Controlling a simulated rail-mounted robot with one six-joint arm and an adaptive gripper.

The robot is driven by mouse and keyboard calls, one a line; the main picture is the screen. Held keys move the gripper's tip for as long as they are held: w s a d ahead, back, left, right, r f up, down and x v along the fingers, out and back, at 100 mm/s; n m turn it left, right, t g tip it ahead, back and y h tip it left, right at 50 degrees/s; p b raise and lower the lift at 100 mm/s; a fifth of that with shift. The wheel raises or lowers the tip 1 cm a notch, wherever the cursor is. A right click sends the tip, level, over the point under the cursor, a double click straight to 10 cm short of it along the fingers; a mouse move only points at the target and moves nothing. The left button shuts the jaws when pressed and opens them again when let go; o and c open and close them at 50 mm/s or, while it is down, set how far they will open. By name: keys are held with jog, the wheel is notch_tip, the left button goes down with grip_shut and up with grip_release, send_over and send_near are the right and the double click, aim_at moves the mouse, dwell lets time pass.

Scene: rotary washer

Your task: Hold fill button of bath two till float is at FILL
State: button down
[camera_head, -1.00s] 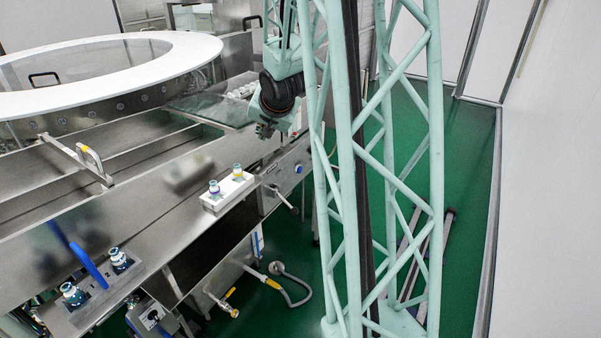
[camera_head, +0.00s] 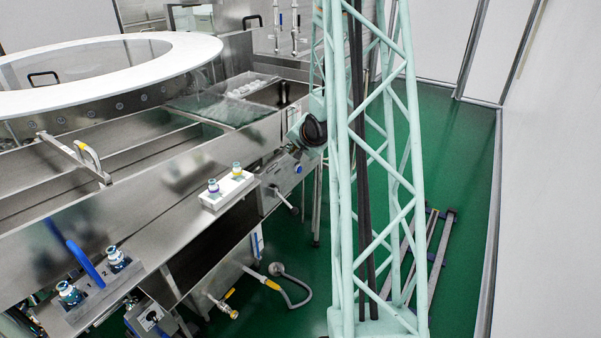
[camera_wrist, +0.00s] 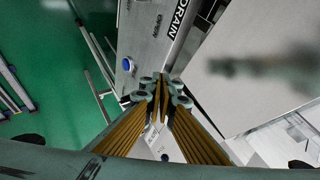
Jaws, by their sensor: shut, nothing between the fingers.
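A blue round push button (camera_head: 298,169) sits on the steel front panel at the right end of the washer. A blue button also shows in the wrist view (camera_wrist: 128,65), on a grey panel beside the word DRAIN. My gripper (camera_wrist: 160,84) is shut and empty, its fingertips close together below and right of that button in the picture. I cannot tell how far it is from the panel. In the head view my gripper is mostly hidden by my own arm and column. The steel baths (camera_head: 165,148) lie at left. I cannot make out a float or its FILL mark.
A white box with two capped knobs (camera_head: 228,190) stands on the front ledge.

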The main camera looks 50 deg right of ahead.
aim_at(300, 170)
jog(key=s+d+f+m, duration=0.1)
jog(key=s+d+f, duration=0.2)
jog(key=d+f, duration=0.1)
jog(key=s+d+f+m+t+b, duration=0.1)
jog(key=s+d+f+m, duration=0.1)
jog(key=f, duration=0.5)
jog(key=s+d+f+m, duration=0.2)
jog(key=s+d+f, duration=0.1)
jog(key=d+f, duration=0.2)
jog(key=shift+s+d+f+t+h, duration=0.3)
jog(key=shift+d+f+t+h, duration=0.05)
jog(key=shift+f+t+h, duration=0.1)
jog(key=shift+w+b, duration=0.25)
jog(key=shift+b, duration=0.05)
jog(key=w, duration=0.8)
jog(key=shift+w+a, duration=0.15)
jog(key=shift+a, duration=0.3)
jog(key=shift+w+a, duration=0.1)
jog(key=shift+w, duration=0.75)
dwell(3.5)
